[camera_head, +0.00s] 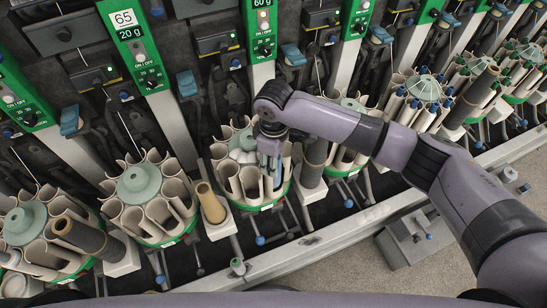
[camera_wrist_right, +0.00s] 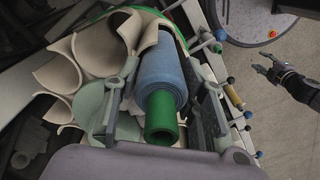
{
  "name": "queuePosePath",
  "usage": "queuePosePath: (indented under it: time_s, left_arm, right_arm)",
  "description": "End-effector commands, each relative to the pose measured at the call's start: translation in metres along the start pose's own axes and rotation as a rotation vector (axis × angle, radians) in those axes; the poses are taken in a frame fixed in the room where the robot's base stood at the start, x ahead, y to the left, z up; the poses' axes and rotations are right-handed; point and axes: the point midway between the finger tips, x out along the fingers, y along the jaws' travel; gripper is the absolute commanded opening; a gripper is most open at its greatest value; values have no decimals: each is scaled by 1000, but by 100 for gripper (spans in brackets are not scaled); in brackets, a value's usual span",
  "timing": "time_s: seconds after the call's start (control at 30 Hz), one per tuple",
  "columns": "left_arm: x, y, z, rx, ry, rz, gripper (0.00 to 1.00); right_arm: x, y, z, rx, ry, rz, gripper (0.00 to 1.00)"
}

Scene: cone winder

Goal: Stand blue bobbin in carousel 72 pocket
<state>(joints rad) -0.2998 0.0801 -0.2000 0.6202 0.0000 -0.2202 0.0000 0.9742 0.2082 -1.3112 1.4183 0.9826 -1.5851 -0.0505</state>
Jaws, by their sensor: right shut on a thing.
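My right gripper (camera_head: 271,158) is over the front of a carousel (camera_head: 229,182) in the middle of the head view. It is shut on the blue bobbin (camera_wrist_right: 161,78), blue yarn on a green tube (camera_wrist_right: 161,124), with one finger on each side in the wrist view. The bobbin's far end is among the beige pocket walls (camera_wrist_right: 87,51); how deep it sits is hidden. In the head view the gripper mostly covers it. The carousel's number is too small to read. A dark gripper, likely my left (camera_wrist_right: 264,66), is empty with fingers apart at the wrist view's right.
Neighbouring carousels (camera_head: 156,192) stand to the left and right along the machine. A brown tube (camera_head: 209,201) stands left of the carousel, and a dark tube (camera_head: 314,158) stands to its right. Green panels rise behind. Open floor (camera_head: 358,268) lies in front of the rail.

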Motion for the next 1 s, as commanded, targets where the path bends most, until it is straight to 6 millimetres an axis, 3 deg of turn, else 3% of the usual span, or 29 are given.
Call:
queuePosePath:
  time_s: [0.13, 0.17, 0.47, 0.8, 1.0]
  left_arm:
    - [0, 0, 0, 0, 0, 0, 40]
    - [0, 0, 0, 0, 0, 0, 40]
    - [0, 0, 0, 0, 0, 0, 40]
    - [0, -2, 2, 0, -2, -2, 40]
    - [0, -1, 1, 0, -1, -1, 40]
  right_arm:
    - [-1, 0, 0, 0, 1, 0, 16]
    - [-1, 0, 0, 0, 1, 0, 40]
    - [-1, 0, 0, 0, 0, 0, 60]
    - [-2, 0, 0, 0, 0, 0, 62]
    - [-26, 1, 0, -1, 3, 2, 62]
